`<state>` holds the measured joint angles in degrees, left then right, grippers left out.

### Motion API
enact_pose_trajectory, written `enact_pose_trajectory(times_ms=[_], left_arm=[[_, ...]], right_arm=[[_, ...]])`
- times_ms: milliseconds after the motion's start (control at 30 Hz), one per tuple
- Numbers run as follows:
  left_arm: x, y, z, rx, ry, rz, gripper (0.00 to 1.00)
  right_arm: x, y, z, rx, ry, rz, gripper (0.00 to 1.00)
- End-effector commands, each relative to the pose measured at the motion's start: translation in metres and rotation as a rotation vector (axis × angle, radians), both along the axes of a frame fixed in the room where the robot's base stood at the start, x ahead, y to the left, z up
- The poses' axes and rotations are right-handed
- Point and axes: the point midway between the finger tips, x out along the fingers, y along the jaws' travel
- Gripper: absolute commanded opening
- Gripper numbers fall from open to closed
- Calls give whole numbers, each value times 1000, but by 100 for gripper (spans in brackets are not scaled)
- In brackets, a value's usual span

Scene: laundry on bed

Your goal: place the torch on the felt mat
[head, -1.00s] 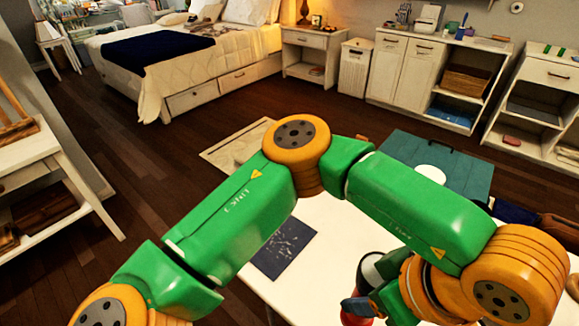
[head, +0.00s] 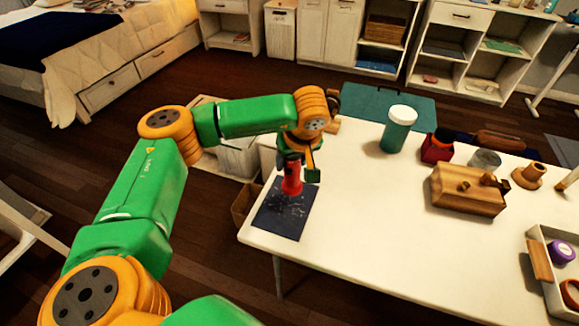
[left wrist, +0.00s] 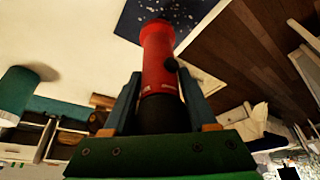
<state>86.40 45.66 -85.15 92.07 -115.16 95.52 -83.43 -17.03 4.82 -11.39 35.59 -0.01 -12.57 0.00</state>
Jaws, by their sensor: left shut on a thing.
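The red torch (head: 292,183) with a dark end is held upright in the head view, over the felt mat (head: 285,222). The mat is dark blue with pale specks and lies at the table's left corner. My left gripper (head: 297,163) is shut on the torch from above. In the left wrist view, the torch (left wrist: 158,62) sits between the fingers (left wrist: 158,105), its red head toward the mat (left wrist: 190,12). I cannot tell whether the torch touches the mat. My right gripper is not in view.
The table's middle is clear. A bed (head: 110,60) stands beyond.

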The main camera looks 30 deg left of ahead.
Motion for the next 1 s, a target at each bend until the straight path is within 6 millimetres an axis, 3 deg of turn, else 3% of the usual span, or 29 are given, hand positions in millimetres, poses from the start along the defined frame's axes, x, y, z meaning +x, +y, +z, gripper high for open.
enact_pose_trajectory(times_ms=[133,300,633,667,767,1000], left_arm=[[8,12,-17,0,1,3,0],[8,11,-44,-1,2,-1,0],[8,10,-52,-2,-1,-1,0],[8,10,-52,-3,0,-1,60],[8,10,-51,-3,0,-1,88],[8,10,-50,-3,0,-1,88]], right_arm=[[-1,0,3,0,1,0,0],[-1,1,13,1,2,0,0],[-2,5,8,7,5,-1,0],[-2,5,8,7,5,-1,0],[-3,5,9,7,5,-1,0],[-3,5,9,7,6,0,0]])
